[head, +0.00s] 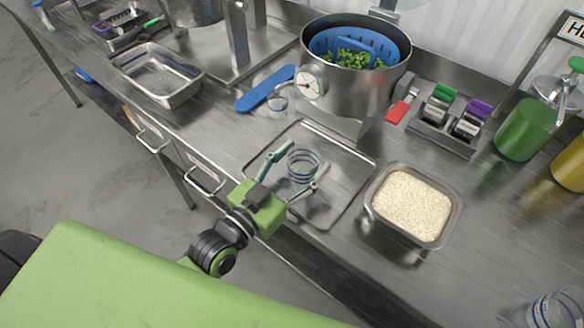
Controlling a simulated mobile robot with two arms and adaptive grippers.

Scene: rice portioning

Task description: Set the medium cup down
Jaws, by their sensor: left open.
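The medium cup (304,163) is a clear, ringed cup standing on the metal tray (346,208). My left gripper (294,168) is open, with its green-grey fingers spread on either side of the cup. Whether a finger touches the cup I cannot tell. A smaller clear cup (278,101) stands behind the tray, beside the blue-handled tool. My right gripper is not in view.
A pan of rice (456,223) sits right of the tray. Behind stands a large pot (338,99) with a blue insert and green food. An empty steel pan (191,86) is at the left. Another clear cup (556,308) is at the lower right corner.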

